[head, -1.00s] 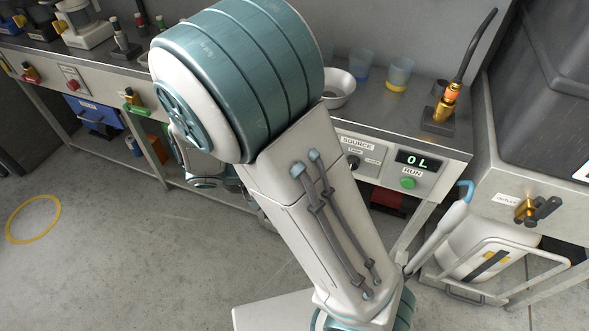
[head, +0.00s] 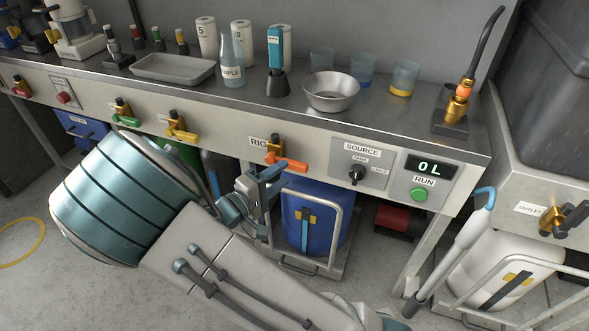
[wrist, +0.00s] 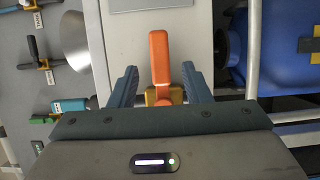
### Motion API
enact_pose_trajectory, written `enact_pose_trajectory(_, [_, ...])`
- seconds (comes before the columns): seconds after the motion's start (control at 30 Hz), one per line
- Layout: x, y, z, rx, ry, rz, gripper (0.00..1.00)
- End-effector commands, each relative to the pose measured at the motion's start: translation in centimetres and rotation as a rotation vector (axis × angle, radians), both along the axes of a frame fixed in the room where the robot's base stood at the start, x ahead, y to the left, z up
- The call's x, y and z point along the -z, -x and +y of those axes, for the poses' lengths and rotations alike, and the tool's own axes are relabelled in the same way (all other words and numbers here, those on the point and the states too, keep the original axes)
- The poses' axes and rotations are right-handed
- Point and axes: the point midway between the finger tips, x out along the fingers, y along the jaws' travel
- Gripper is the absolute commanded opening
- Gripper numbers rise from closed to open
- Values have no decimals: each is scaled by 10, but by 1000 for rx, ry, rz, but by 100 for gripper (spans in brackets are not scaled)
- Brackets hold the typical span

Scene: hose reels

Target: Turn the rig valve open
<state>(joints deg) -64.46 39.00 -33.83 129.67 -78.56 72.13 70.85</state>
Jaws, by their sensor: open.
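The rig valve (head: 287,161) has a brass body and an orange lever. It sits on the bench's front panel beside a partly hidden "RIG" label (head: 258,143), and its lever points right along the panel. My gripper (head: 268,187) is just below and in front of it. In the wrist view, the orange lever (wrist: 159,58) stands between the two blue fingers of my open gripper (wrist: 160,76). There is a gap on each side of the lever, and I see no grip on it. How deep the lever sits between the fingers is unclear.
Valves with yellow (head: 183,133) and green (head: 125,119) levers are further left on the panel. The SOURCE knob (head: 357,174) and green RUN button (head: 418,194) are to the right; the display (head: 430,167) reads 0 L. A blue container (head: 320,215) stands below.

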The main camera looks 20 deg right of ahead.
Motion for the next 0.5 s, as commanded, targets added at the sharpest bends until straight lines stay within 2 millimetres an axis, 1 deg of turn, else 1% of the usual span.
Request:
enact_pose_trajectory(0.03, [3, -5, -10, 3, -1, 0, 44])
enact_pose_trajectory(0.2, [2, -20, -33, 3, 0, 0, 44])
enact_pose_trajectory(0.33, [1, -26, -44, 2, -1, 1, 44])
enact_pose_trajectory(0.5, [0, -29, -48, 0, 0, 1, 44])
